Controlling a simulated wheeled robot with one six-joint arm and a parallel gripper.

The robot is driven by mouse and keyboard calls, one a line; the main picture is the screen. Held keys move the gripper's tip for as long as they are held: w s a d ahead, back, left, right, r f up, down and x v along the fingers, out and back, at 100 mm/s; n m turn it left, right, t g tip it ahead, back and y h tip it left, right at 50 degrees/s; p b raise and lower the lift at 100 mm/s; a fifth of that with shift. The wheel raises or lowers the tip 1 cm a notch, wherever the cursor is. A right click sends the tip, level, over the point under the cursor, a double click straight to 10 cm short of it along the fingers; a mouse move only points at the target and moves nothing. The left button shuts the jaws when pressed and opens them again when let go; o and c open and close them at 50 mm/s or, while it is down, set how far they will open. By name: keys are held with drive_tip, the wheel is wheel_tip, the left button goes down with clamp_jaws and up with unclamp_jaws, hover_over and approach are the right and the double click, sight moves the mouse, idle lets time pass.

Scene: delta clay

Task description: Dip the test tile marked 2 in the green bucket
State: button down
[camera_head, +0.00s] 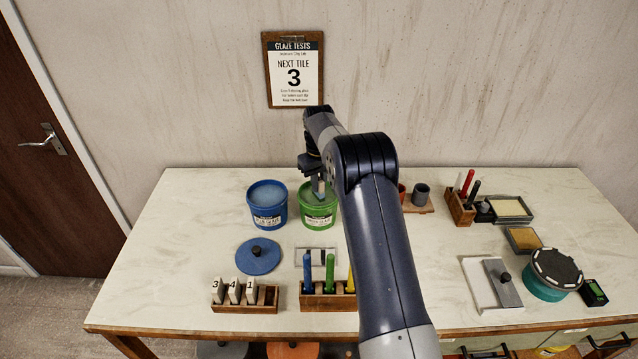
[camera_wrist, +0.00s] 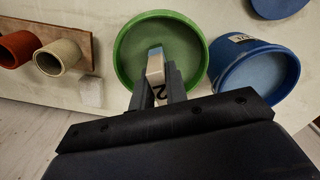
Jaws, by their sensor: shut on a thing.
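The green bucket (camera_head: 318,211) stands open on the table, right of the blue bucket, with pale glaze inside. In the wrist view the green bucket (camera_wrist: 122,60) lies right under my gripper. My gripper (camera_head: 318,180) is above the green bucket. In the wrist view my gripper (camera_wrist: 165,82) is shut on a tile marked 2 (camera_wrist: 155,66), which points down over the bucket's opening. I cannot tell whether the tile's lower end touches the glaze. Tiles marked 3, 4 and 1 (camera_head: 234,290) stand in a wooden rack (camera_head: 262,300) at the front.
The blue bucket (camera_head: 267,206) stands close beside the green one, open. A blue lid (camera_head: 258,257) lies in front of it. A clipboard (camera_head: 293,70) on the wall reads "Next tile 3". A rack with colored handles (camera_head: 318,301) stands at the front; small cups (camera_head: 420,195) stand right.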

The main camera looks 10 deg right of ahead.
wheel_tip(320, 180, up, 2)
drive_tip(key=shift+r+p, duration=0.1)
drive_tip(key=shift+p, duration=0.4)
drive_tip(key=shift+r, duration=1.2)
drive_tip(key=shift+r, duration=1.5)
